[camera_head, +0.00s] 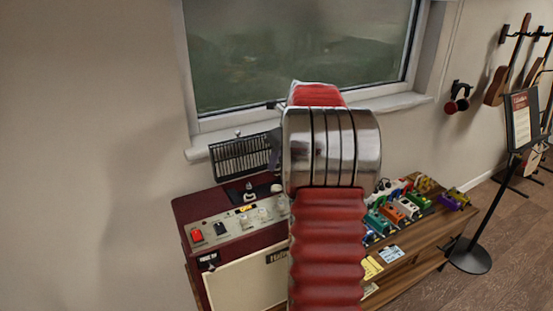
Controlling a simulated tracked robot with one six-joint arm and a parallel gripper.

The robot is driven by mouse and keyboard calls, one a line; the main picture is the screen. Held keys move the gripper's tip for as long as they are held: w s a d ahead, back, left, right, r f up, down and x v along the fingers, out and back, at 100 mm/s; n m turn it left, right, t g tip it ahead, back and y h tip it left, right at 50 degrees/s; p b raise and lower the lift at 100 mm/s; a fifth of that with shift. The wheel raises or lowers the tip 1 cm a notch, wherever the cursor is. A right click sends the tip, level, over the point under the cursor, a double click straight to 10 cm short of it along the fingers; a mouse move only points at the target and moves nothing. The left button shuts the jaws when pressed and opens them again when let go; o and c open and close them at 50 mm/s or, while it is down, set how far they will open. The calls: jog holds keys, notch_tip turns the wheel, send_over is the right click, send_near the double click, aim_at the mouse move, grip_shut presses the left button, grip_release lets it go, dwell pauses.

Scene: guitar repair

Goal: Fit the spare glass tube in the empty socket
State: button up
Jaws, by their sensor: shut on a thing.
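The amplifier (236,234) stands below the window, dark red with a cream front cloth. On its top is a dark plate (233,197) with a small upright glass tube (249,193) on it. A pale round thing shows at the plate's right end, close to my arm, too small to make out. My red ribbed arm with its metal rings fills the middle and covers the area behind it. My gripper is hidden behind the arm, with at most a dark grey edge showing at its left. I cannot see the spare tube or the empty socket.
A black slatted grille (243,156) stands behind the amplifier, near the window sill (220,145). Several colourful pedals (395,209) crowd the wooden bench (420,236) to the right. A black sign stand (470,256) is on the floor at right.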

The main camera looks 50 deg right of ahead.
aim_at(278, 175)
jog(key=shift+f, duration=2.55)
jog(key=shift+w, duration=0.1)
jog(key=shift+f, duration=0.15)
jog(key=shift+f, duration=0.45)
dwell(0.5)
jog(key=o, duration=1.3)
jog(key=shift+c, duration=0.2)
jog(key=shift+d, duration=0.1)
jog(key=shift+c, duration=0.3)
jog(key=shift+r, duration=0.1)
